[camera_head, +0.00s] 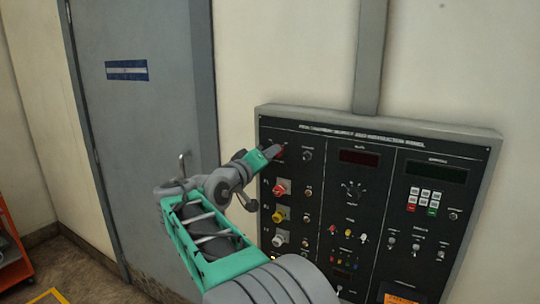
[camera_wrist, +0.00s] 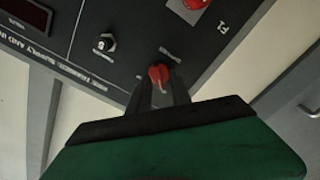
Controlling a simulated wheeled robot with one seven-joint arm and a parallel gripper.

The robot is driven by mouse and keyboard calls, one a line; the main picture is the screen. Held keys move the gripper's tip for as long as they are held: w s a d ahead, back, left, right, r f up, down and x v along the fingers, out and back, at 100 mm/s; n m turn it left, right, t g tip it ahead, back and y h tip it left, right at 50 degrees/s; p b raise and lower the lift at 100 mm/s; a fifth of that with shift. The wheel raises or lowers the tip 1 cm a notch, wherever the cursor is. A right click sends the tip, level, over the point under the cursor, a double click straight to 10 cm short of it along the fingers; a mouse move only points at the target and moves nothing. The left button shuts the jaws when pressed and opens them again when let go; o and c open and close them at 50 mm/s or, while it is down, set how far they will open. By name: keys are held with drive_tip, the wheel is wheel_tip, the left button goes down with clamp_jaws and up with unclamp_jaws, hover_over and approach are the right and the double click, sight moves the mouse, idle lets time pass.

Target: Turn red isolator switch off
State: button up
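The red isolator switch (camera_wrist: 158,73) is a small red knob near the top left of the black control panel. In the wrist view it shows between the tips of my two dark fingers. In the head view my gripper (camera_head: 275,152) reaches the panel's upper left corner and partly covers the red switch (camera_head: 280,154). The fingers stand apart, one on each side of the knob. I cannot tell whether they press on it. The switch's label is too blurred to read.
The grey-framed panel (camera_head: 470,134) hangs on a cream wall. A grey door (camera_head: 140,110) stands left.

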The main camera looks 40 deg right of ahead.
drive_tip(key=shift+o, duration=0.4)
drive_tip(key=b+v, duration=0.2)
drive_tip(key=v, duration=0.5)
drive_tip(key=shift+s+a, duration=0.15)
drive_tip(key=shift+a, duration=0.2)
drive_tip(key=shift+r, duration=0.1)
